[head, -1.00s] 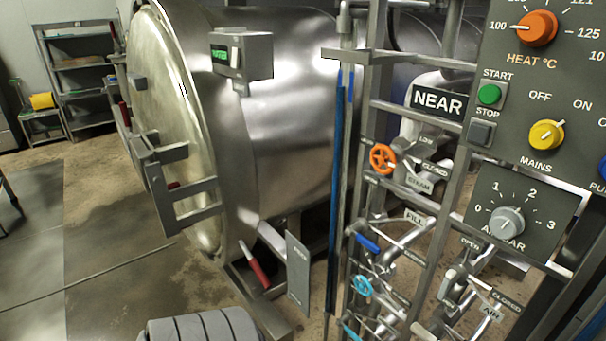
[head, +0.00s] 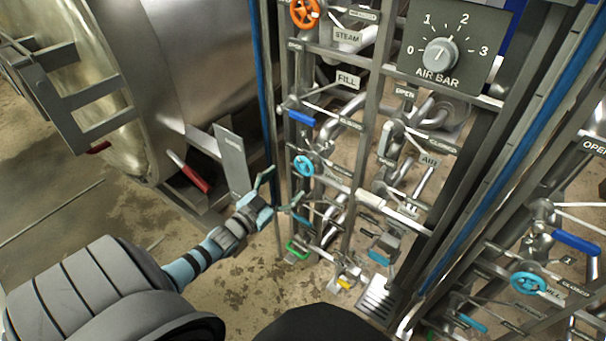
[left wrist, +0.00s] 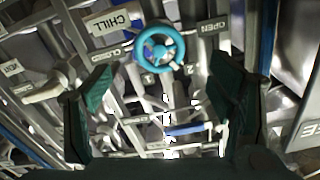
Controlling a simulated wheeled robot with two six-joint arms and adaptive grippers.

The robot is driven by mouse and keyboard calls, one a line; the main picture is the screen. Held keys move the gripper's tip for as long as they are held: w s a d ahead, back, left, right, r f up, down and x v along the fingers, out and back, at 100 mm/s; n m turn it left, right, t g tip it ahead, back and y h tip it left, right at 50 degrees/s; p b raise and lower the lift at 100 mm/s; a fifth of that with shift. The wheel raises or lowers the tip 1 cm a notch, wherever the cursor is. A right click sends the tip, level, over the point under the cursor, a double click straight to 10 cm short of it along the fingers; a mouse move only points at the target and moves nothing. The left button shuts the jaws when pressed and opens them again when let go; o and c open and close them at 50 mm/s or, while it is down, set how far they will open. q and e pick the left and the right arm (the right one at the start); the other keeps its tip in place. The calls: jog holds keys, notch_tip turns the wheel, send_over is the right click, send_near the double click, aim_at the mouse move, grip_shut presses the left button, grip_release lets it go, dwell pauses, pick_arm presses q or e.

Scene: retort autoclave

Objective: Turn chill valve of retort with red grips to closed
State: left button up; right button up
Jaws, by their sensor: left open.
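The chill valve's light blue handwheel (head: 303,166) is on the pipe rack beside the near retort (head: 195,60). That retort has red grips (head: 188,172). My left gripper (head: 284,190) is open and empty, just left of and below the wheel in the head view. In the left wrist view, the blue wheel (left wrist: 158,50) lies ahead between the two spread dark green fingers, apart from both. A CHILL label (left wrist: 116,21) and CLOSED and OPEN plates flank the wheel there. I cannot tell its exact setting. My right gripper is not in view.
An orange steam wheel (head: 304,13) and a blue fill lever (head: 301,117) sit above the chill wheel. A green ring (head: 297,250) and thin pipes lie below. A second rack at right has another light blue wheel (head: 529,284). Open floor lies at left.

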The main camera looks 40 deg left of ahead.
aim_at(302, 169)
pick_arm(q)
jog(key=w+b, duration=0.2)
jog(key=w+f+b, duration=0.1)
jog(key=w+b, duration=0.3)
jog(key=shift+a+f+b, duration=0.1)
jog(key=shift+f+b, duration=0.2)
jog(key=shift+b, duration=0.05)
jog(key=shift+w+r+p, duration=0.4)
jog(key=shift+w+r, duration=0.25)
jog(key=shift+w, duration=0.9)
jog(key=shift+f, duration=0.1)
jog(key=shift+c, duration=0.5)
jog(key=c, duration=1)
jog(key=shift+c, duration=0.2)
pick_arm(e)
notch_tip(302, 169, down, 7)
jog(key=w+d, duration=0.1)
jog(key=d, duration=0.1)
